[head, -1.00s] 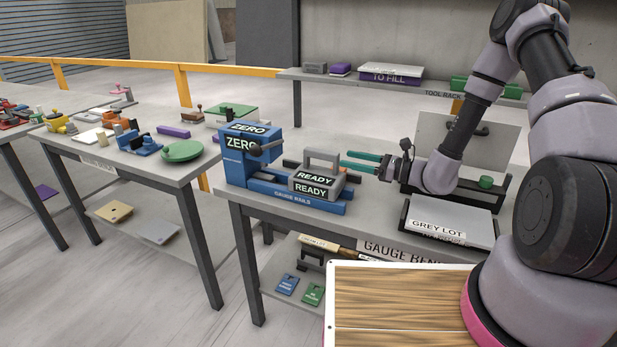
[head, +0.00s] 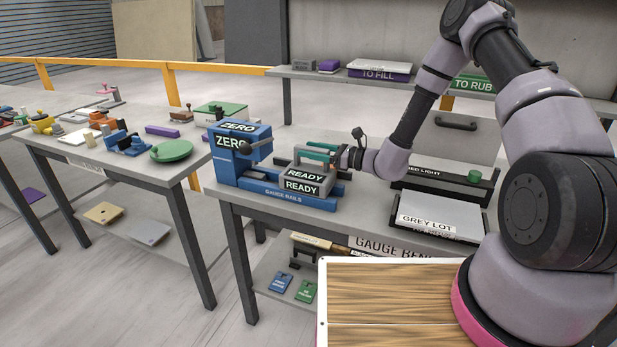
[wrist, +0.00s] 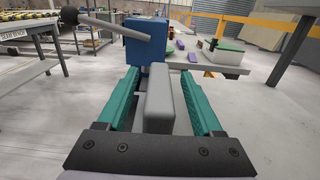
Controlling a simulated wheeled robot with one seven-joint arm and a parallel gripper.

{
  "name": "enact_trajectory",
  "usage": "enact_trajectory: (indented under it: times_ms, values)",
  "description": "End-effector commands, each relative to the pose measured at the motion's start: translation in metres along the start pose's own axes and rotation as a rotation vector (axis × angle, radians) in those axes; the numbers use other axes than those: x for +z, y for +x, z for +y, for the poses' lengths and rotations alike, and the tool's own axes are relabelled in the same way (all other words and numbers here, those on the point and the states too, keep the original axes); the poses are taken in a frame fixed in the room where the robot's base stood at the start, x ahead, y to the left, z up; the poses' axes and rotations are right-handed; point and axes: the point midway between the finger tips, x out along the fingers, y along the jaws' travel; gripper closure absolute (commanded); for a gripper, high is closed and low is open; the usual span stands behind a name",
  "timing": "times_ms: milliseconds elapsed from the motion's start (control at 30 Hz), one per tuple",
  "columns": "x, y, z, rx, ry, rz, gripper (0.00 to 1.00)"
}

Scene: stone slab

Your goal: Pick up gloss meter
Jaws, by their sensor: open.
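The gloss meter looks to be the grey block with a raised handle and READY labels (head: 303,183), sitting on the blue gauge rails (head: 262,188) beside the blue ZERO stand (head: 226,160). My gripper (head: 318,151) is at the meter's handle, its green fingers open. In the wrist view the grey handle bar (wrist: 159,95) lies between the two open green fingers (wrist: 160,92), with a small gap on each side. The blue stand (wrist: 145,48) rises beyond it.
A tray marked GREY LOT (head: 437,218) lies to the right on the bench. The stand's lever (head: 263,148) sticks out near the meter. A second table (head: 110,163) is to the left.

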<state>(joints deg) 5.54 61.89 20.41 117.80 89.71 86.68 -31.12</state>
Motion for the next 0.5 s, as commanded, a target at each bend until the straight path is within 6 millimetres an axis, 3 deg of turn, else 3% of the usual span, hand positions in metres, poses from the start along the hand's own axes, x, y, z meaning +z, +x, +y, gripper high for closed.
enact_trajectory:
  times_ms: [33,67,200,233,500]
  values:
    - [0.0000,-0.0001,0.0001,0.000,0.000,0.000,0.32]
    - [0.0000,-0.0001,0.0001,0.000,0.000,0.000,0.40]
    - [0.0000,-0.0002,0.0002,0.000,0.000,0.000,0.94]
    - [0.0000,-0.0002,0.0002,0.000,0.000,0.000,1.00]
    - [0.0000,-0.0003,0.0002,0.000,0.001,0.000,1.00]
